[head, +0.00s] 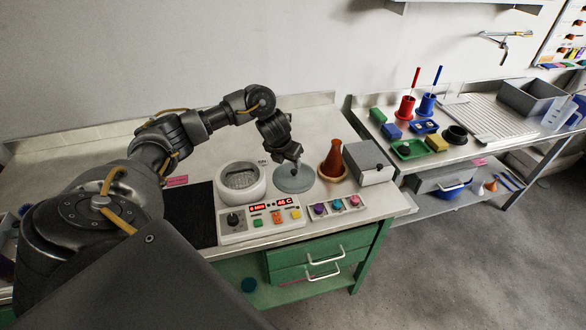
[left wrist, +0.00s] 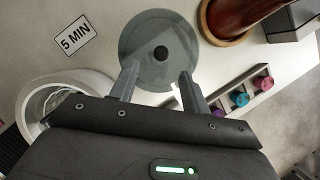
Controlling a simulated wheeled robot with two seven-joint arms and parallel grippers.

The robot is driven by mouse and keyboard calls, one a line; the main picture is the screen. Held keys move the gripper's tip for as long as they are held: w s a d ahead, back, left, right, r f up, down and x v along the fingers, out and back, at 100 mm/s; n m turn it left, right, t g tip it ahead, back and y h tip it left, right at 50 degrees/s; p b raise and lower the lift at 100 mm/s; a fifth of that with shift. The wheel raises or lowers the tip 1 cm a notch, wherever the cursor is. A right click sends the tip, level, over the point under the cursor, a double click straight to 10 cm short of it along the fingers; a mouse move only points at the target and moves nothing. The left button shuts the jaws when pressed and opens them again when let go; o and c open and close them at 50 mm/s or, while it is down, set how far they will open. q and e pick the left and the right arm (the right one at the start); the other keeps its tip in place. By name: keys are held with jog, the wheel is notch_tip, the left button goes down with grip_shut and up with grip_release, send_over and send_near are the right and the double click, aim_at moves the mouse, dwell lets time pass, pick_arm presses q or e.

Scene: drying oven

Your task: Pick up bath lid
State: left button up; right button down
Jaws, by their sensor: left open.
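The bath lid (head: 293,181) is a round grey, glass-like disc with a dark knob, lying on the bench to the right of the white bath (head: 240,183). In the left wrist view the lid (left wrist: 150,70) shows whole except where a fingertip overlaps its lower edge, with its black knob (left wrist: 161,53) near the middle. My left gripper (left wrist: 158,82) is open and empty, its fingers pointing toward the lid with the knob ahead of the gap. In the head view my left gripper (head: 296,163) is over the lid and partly hides it. The bath is open on top.
A brown flask (head: 335,158) and a grey box (head: 369,163) stand close to the lid's right. A control panel (head: 263,219) with lit displays and buttons lies in front of the bath. Several coloured knobs sit on a strip (head: 338,206) nearby. Bench space behind the lid is clear.

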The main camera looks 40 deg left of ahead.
aim_at(294, 170)
pick_arm(q)
jog(key=shift+w+f, duration=0.9)
jog(key=shift+s+a+f, duration=0.1)
jog(key=shift+s+f, duration=0.1)
jog(key=shift+s, duration=0.05)
jog(key=p+x, duration=0.1)
jog(key=x, duration=0.3)
jog(key=shift+f, duration=0.3)
jog(key=shift+s+r, duration=0.1)
pick_arm(e)
jog(key=shift+w+a+r, duration=0.1)
jog(key=shift+w+r, duration=0.3)
jog(key=shift+w, duration=0.2)
jog(key=shift+w+r, duration=0.4)
jog(key=shift+w, duration=0.2)
pick_arm(q)
grip_shut()
pick_arm(e)
jog(key=shift+w, duration=0.4)
